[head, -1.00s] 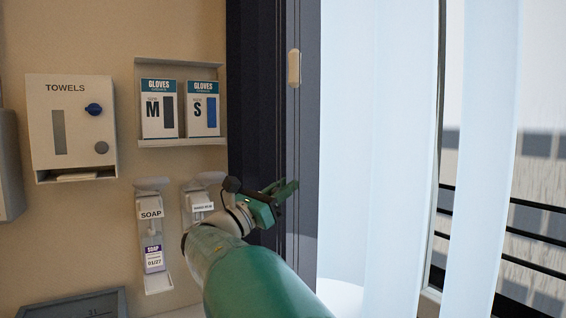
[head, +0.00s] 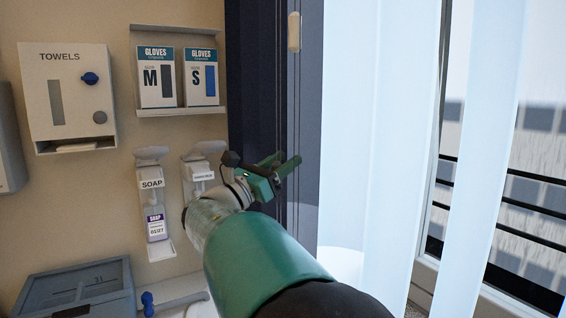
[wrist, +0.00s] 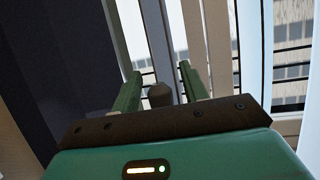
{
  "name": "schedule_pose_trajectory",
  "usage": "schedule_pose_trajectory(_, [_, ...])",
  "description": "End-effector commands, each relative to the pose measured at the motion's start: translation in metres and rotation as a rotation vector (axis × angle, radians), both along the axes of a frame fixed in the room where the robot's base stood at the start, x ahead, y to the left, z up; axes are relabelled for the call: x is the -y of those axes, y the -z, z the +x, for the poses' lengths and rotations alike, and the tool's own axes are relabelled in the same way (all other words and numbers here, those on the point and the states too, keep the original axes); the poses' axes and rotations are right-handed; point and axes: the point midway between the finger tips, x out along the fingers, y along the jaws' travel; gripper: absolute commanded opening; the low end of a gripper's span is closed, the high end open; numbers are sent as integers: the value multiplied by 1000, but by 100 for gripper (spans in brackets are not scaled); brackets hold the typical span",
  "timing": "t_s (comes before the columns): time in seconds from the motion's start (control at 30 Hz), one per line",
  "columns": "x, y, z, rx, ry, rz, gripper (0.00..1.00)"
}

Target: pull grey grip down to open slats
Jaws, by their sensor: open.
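In the head view my gripper (head: 284,163) is open in front of the dark window frame, and I cannot pick out that grip there. Pale vertical slats (head: 349,130) hang to the right of the gripper, with another slat (head: 487,150) farther right and a gap between them.
A beige fitting (head: 294,32) sits high on the dark frame (head: 305,110). On the left wall are a towel dispenser (head: 42,105), glove boxes (head: 157,85) and a soap dispenser (head: 155,205). A grey-blue box (head: 75,285) stands at lower left.

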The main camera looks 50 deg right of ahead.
Motion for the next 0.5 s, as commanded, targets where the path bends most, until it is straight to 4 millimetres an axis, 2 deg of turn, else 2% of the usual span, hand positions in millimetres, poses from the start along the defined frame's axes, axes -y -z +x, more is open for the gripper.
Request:
schedule_pose_trajectory(0.17, [-22, 9, 4, 0, -4, 1, 44])
schedule_pose_trajectory(0.5, [-90, 38, 14, -1, -5, 0, 44])
